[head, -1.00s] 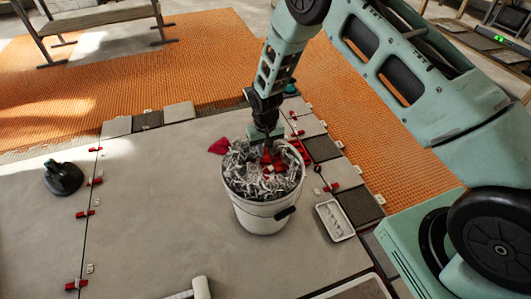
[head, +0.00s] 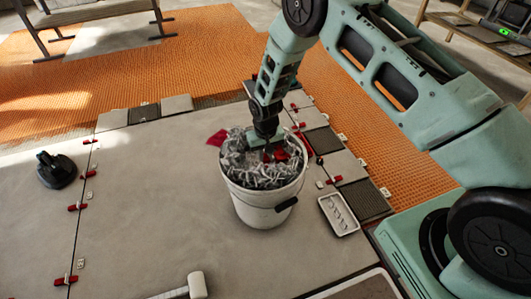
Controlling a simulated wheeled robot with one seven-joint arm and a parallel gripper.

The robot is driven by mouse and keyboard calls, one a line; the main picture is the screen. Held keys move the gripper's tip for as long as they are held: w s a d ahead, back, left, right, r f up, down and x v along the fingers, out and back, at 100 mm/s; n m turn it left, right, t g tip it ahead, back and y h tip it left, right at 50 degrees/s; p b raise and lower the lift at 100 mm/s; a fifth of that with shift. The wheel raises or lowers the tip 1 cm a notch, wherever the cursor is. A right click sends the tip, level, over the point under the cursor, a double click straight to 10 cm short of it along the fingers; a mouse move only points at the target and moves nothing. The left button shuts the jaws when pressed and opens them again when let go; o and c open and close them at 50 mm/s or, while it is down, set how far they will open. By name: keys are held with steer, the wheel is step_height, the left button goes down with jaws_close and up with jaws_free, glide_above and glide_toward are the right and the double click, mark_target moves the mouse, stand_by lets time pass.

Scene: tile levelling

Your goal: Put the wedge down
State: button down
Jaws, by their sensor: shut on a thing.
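A white bucket (head: 258,213) stands on the large grey tile and is filled with grey shredded-looking pieces (head: 262,174). My gripper (head: 268,154) points down over the bucket's mouth, close to its contents. It is shut on a small red wedge (head: 281,155), which is partly hidden by the fingers and hard to make out against the other pieces. Whether the wedge touches the contents I cannot tell. Another red piece (head: 217,138) shows at the bucket's far left rim.
Red clips and wedges (head: 77,207) sit along the tile joints at left. A black suction cup (head: 55,170) stands on the left tile. A white tray (head: 338,215) lies right of the bucket, a mallet (head: 197,285) at the front. The tile between is clear.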

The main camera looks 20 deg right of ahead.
mark_target(266, 157)
steer(key=shift+f+b, duration=0.35)
steer(key=shift+f, duration=0.5)
steer(key=c, duration=1.2)
jaws_free()
steer(key=shift+c, duration=0.2)
steer(key=shift+r, duration=0.15)
step_height(266, 157, up, 7)
steer(key=p, duration=0.5)
steer(key=shift+p, duration=0.35)
